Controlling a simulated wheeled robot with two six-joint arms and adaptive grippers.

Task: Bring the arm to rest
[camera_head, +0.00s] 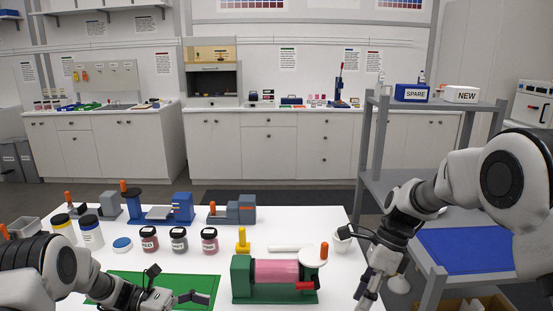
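My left gripper (198,297) is low at the front left, over the green mat (125,277). Its fingers point right, and I see nothing clearly held; how far apart they are is unclear. My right gripper (366,294) points down at the right edge of the white table (337,291), right of the green-framed roller device (241,282). Its fingertips are small and near the bottom of the picture, so whether they are open cannot be told. No object shows clearly in it.
Three dark-lidded jars, one of them red-labelled (149,239), stand mid-table. Blue and grey devices line the back. A grey shelf (447,190) stands right, close to my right arm.

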